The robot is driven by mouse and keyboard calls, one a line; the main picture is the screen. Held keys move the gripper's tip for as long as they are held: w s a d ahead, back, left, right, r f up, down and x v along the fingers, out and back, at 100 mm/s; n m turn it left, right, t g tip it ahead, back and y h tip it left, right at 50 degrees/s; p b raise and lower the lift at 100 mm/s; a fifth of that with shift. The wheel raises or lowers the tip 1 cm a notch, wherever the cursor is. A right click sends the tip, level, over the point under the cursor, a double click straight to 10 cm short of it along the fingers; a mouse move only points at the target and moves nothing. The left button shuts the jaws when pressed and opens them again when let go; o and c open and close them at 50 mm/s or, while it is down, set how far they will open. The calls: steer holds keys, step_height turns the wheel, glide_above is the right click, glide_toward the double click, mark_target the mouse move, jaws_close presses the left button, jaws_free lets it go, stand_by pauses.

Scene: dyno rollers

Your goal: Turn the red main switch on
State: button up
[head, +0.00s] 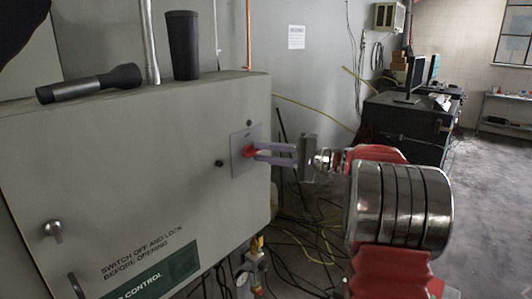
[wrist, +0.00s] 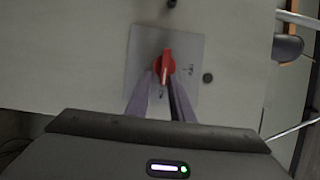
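The red main switch (head: 249,151) is a red rotary handle on a square grey plate (head: 240,168) on the front of a grey control cabinet (head: 130,180). In the wrist view the red handle (wrist: 166,62) stands nearly upright in the picture. My gripper (head: 258,153) reaches the switch from the right in the head view, its two pale purple fingers apart. In the wrist view my gripper's fingertips (wrist: 164,82) lie either side of the handle's lower part, with a small gap seeming to show at the left. Whether they touch the handle is hard to tell.
A small black knob (head: 219,163) is left of the plate. Cables and a valve (head: 253,265) are below at the right. A dark desk with monitors (head: 405,125) stands behind.

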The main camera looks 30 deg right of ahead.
steer(key=shift+o, duration=0.3)
steer(key=shift+r, duration=0.2)
steer(key=v, duration=1.3)
steer(key=shift+s+d, duration=0.15)
steer(key=shift+d, duration=0.05)
steer(key=shift+f, duration=0.1)
